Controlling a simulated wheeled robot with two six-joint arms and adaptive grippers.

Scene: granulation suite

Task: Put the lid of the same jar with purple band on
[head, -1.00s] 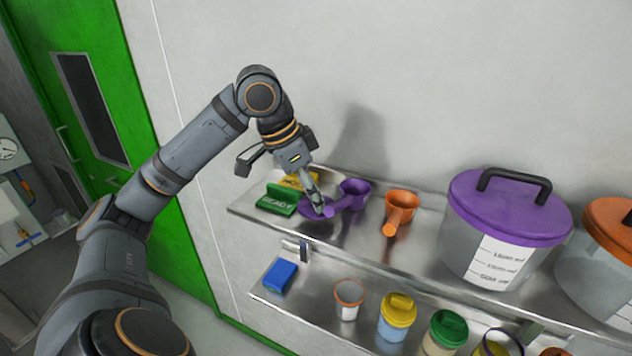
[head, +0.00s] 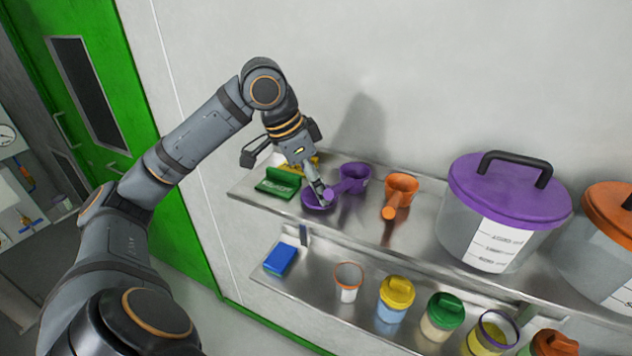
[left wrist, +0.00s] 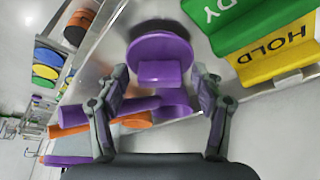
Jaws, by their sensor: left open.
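The purple lid (head: 316,200) with a raised grip lies on the upper shelf, partly hidden by my gripper. It also shows in the left wrist view, with its disc (left wrist: 160,48) up between my fingers and its block-like grip towards me. My left gripper (head: 320,190) is open over the lid. In the left wrist view its two fingers (left wrist: 159,76) stand on either side of the grip, and a gap shows on both sides. The jar with the purple band (head: 492,335) stands open on the lower shelf, yellow inside. My right gripper is not in view.
A purple scoop (head: 352,178) stands close beside the lid, an orange scoop (head: 400,190) further right. Green (head: 279,184) and yellow signs stand left. A large purple-lidded tub (head: 505,215) fills the upper shelf's right. Below are a blue block (head: 281,259), an open orange-banded jar (head: 347,281) and lidded jars.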

